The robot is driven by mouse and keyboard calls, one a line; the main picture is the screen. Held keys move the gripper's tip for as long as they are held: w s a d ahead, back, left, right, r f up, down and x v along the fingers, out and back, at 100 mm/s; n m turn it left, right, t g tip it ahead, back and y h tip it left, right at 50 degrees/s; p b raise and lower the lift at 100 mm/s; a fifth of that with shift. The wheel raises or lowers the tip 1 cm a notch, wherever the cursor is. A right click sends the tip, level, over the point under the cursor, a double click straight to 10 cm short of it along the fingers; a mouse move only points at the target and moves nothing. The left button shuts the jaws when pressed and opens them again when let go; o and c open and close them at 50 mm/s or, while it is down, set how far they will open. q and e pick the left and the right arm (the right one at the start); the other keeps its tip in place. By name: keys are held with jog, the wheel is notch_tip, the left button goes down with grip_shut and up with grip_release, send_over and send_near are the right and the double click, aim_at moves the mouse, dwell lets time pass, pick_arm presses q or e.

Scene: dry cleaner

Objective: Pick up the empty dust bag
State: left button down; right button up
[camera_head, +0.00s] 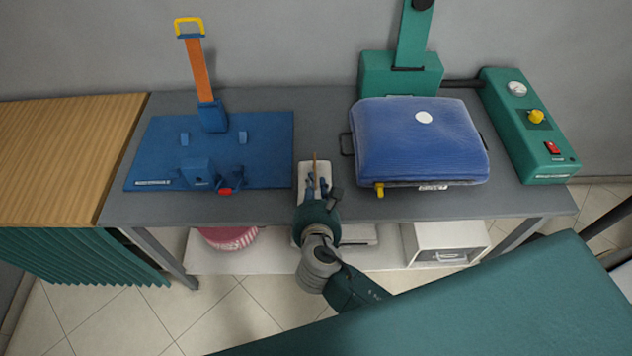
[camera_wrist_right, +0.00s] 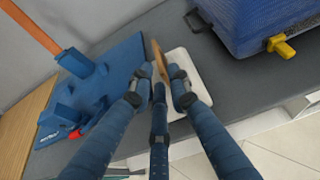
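A thin tan thing, apparently the empty dust bag seen edge-on (camera_head: 315,162), stands up from a white flat pad (camera_head: 303,172) near the front of the grey table. It also shows in the right wrist view (camera_wrist_right: 159,58). My right gripper (camera_head: 316,186) is over the pad, coming in from the front. In the wrist view its blue fingers (camera_wrist_right: 160,88) stand apart on either side of the tan thing's near end, with gaps visible. I see no clear grip on it. The bag's lower part is partly hidden by the fingers. My left gripper is not in view.
A blue board with a blue-orange clamp (camera_head: 262,150) lies left of the pad. A blue padded press (camera_head: 420,150) with a yellow knob stands close on the right, beside a green control box (camera_head: 530,125). A white box (camera_head: 445,238) sits on the lower shelf.

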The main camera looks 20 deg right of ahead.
aim_at(321, 169)
jog(key=x, duration=0.3)
jog(key=shift+w+a+f, duration=0.1)
jog(key=shift+a, duration=0.1)
jog(key=x, duration=0.5)
jog(key=shift+w+f, duration=0.15)
grip_shut()
